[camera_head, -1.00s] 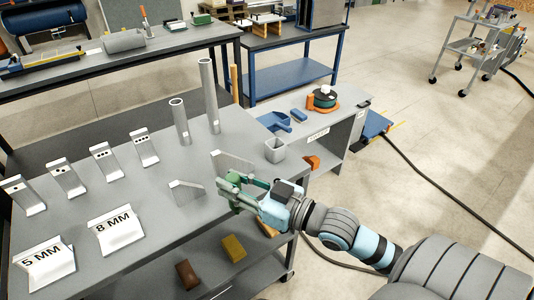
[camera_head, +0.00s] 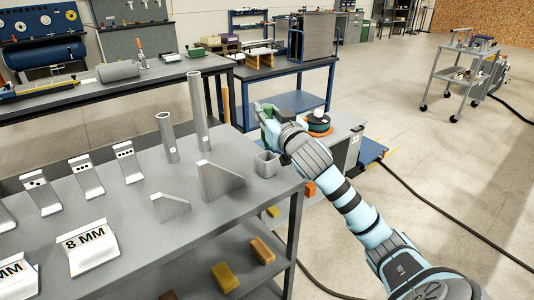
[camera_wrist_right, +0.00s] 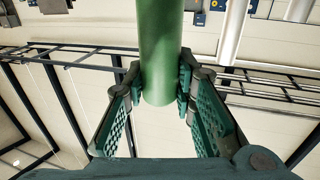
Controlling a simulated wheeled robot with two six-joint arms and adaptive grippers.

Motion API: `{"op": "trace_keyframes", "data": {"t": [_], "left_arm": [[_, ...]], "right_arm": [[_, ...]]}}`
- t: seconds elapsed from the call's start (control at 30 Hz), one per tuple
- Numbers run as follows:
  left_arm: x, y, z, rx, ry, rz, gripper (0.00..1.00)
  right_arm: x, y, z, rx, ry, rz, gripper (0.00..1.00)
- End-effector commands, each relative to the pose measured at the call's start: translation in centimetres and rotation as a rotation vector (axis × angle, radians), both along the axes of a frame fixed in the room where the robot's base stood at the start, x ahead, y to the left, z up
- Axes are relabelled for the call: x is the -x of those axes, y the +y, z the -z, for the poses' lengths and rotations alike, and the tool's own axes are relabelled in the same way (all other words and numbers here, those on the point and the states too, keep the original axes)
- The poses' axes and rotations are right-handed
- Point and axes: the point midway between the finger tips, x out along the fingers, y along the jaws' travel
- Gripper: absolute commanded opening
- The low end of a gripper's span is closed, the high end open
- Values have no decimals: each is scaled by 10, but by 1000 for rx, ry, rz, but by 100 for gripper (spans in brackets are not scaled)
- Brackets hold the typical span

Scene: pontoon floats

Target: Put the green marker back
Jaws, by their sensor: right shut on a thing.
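The green marker (camera_wrist_right: 160,50) is a green cylinder in the right wrist view, between the two ribbed finger pads. My right gripper (camera_wrist_right: 160,85) is shut on it. In the head view my right gripper (camera_head: 264,112) is raised above and behind the small grey square cup (camera_head: 267,164); the marker is hard to tell from the green fingers there. The cup stands upright near the right edge of the grey table (camera_head: 240,205); I cannot see into its bottom. My left gripper is not in view.
Two grey tubes (camera_head: 200,112) stand upright left of the cup. Grey angled plates (camera_head: 218,182) and labelled stands (camera_head: 92,247) stand on the table. A lower bench with a green and orange spool (camera_head: 318,123) is partly behind my arm.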

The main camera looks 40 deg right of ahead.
Motion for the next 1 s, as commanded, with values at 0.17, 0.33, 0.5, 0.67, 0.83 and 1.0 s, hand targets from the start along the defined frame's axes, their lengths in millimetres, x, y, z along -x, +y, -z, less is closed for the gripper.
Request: {"op": "trace_keyframes", "data": {"t": [0.17,0.33,0.5,0.67,0.83,1.0], "left_arm": [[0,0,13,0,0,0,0],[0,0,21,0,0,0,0],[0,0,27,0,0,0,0],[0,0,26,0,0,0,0],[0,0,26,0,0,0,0],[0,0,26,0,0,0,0]], "right_arm": [[0,0,39,0,0,-1,0],[0,0,63,0,1,-1,0],[0,0,85,1,-2,-1,0],[0,0,83,1,-2,-1,0],[0,0,84,0,-1,-1,37],[0,0,84,1,-2,-1,44]]}}
